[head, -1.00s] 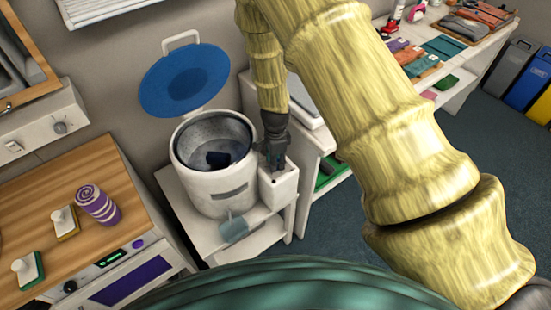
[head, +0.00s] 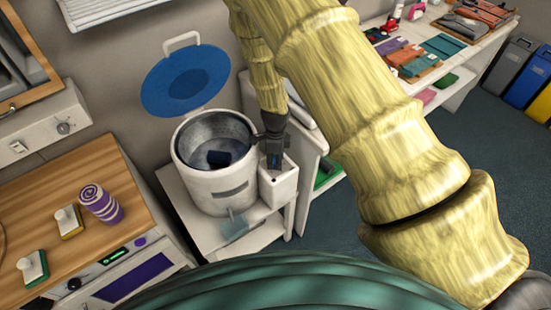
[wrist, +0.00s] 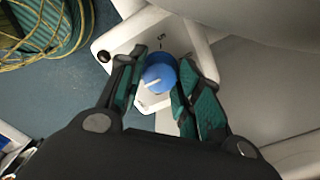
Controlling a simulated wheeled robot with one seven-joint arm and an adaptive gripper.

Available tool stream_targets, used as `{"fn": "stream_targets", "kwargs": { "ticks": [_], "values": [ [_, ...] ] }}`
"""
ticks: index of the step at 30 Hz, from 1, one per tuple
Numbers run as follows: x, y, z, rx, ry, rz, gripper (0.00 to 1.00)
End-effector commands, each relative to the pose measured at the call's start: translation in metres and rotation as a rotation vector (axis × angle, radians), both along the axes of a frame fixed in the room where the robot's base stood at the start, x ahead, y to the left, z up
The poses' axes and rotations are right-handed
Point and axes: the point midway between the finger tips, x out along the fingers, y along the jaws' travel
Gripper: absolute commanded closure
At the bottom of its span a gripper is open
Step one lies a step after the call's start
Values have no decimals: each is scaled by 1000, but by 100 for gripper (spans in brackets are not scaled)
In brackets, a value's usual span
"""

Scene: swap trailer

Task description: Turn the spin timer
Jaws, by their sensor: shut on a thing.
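The spin timer is a blue round knob (wrist: 159,74) with a white pointer mark, on the top of a white box with a printed dial. The wrist view shows my gripper (wrist: 158,88) with its green-padded fingers closed on either side of the knob. In the head view my gripper (head: 274,160) points down at the white box (head: 279,188) beside the spinner drum, and the knob is hidden there. The white drum (head: 215,188) is open, with a dark blue cloth (head: 219,158) inside. Its blue lid (head: 186,82) stands raised behind.
A wooden counter (head: 64,187) at left holds a purple striped roll (head: 100,203) and two sponges with handles. A shelf (head: 440,40) with folded cloths stands at the upper right, near several bins (head: 505,68). Blue floor is free at right.

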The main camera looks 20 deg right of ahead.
Motion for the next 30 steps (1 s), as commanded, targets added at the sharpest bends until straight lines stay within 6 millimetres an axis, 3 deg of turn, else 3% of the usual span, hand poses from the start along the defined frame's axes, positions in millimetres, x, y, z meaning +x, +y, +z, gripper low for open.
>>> {"fn": "stream_targets", "kwargs": {
  "ticks": [6, 7, 10, 23, 30],
  "values": [
    [2, -1, 1, -2, -4, 0, 90],
    [2, -1, 1, -2, -4, 0, 62],
    [1, -1, 1, -1, -3, 0, 44],
    [0, 0, 4, 0, -1, 1, 43],
    [1, -1, 34, -1, -3, 1, 43]
  ]
}}
